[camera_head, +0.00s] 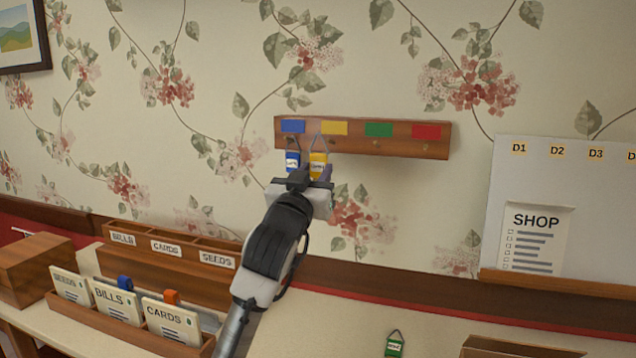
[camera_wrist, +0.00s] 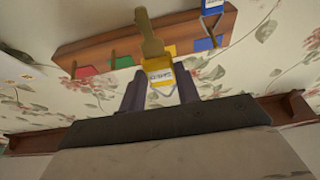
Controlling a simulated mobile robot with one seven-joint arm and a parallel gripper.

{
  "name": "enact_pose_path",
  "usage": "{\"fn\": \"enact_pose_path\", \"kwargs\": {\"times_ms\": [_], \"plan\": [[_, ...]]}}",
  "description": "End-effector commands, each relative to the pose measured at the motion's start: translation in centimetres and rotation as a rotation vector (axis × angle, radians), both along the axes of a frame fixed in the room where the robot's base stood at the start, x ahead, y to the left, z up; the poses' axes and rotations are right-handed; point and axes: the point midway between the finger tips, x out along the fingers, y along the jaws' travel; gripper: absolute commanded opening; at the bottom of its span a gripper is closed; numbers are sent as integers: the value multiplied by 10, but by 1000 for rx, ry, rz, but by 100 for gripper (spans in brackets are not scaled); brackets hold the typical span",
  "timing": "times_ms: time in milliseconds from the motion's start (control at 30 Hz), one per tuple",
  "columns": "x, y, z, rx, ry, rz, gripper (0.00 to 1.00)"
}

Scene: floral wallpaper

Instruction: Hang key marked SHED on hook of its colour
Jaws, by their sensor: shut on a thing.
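The wooden hook rack (camera_head: 362,148) on the wall has blue, yellow (camera_head: 334,128), green and red patches. My gripper (camera_head: 310,178) is just below its left part, shut on a yellow-tagged key (camera_head: 318,160). In the wrist view the yellow tag (camera_wrist: 160,92) sits between the fingers, with the brass key (camera_wrist: 148,35) showing. Its small lettering looks like SHED. The tag's loop rises towards the hook below the yellow patch. I cannot tell whether the loop is around that hook. A blue-tagged key (camera_head: 292,161) hangs below the blue patch, close to the left of the yellow tag.
The green and red positions hold no keys. A green-tagged key (camera_head: 394,345) is at the bottom of the head view. A wooden card sorter (camera_head: 165,262) and card tray (camera_head: 130,325) stand at lower left. A board with a SHOP list (camera_head: 537,238) is at right.

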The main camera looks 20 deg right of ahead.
Motion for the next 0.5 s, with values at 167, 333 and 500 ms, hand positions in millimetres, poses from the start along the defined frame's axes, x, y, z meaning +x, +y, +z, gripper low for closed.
{"fn": "enact_pose_path", "kwargs": {"times_ms": [167,333,500], "plan": [[9,-6,0,0,0,0,10],[17,-12,-2,1,1,-1,10],[26,-18,-3,1,3,-1,10]]}}
